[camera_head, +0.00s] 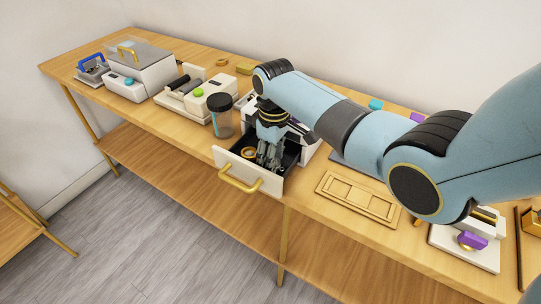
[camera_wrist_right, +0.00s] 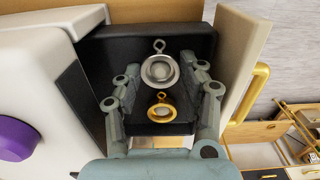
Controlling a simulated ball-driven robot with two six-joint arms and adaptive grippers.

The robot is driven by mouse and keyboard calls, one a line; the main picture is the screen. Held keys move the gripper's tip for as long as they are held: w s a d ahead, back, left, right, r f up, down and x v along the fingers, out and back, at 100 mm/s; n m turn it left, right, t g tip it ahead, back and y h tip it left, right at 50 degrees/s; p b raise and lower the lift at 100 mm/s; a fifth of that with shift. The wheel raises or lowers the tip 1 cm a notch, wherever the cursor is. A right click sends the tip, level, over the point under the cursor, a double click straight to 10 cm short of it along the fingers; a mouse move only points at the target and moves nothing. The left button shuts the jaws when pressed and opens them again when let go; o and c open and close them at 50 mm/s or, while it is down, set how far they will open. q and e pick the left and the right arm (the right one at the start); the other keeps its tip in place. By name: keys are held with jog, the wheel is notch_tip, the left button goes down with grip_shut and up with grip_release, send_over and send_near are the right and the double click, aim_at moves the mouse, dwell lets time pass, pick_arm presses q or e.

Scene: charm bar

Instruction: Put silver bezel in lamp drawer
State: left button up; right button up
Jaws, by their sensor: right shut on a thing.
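The silver bezel (camera_wrist_right: 160,70), a round ring with a small loop on top, sits between the fingertips of my right gripper (camera_wrist_right: 163,72) in the right wrist view. My right gripper (camera_head: 268,155) is shut on it and points down inside the open drawer. The drawer (camera_head: 245,172) has a white front, a gold handle and a dark inside. A gold bezel (camera_wrist_right: 162,112) lies in the drawer, and it also shows left of my fingers in the head view (camera_head: 249,153). The silver bezel is hidden in the head view. My left gripper is out of view.
A dark-lidded cup (camera_head: 221,118) stands just left of the drawer. A wooden tray (camera_head: 357,197) lies to its right. White machines (camera_head: 143,72) stand at the far left of the table. A purple knob (camera_wrist_right: 14,138) is close by in the wrist view.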

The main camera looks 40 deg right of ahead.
jog(key=shift+f, duration=0.1)
jog(key=o, duration=0.5)
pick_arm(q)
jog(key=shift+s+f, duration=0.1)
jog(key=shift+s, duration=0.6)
pick_arm(e)
jog(key=shift+o, duration=0.5)
jog(key=shift+r, duration=0.4)
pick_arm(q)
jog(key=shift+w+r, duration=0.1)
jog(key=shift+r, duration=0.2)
pick_arm(e)
notch_tip(320, 180, up, 12)
jog(key=shift+f, duration=0.25)
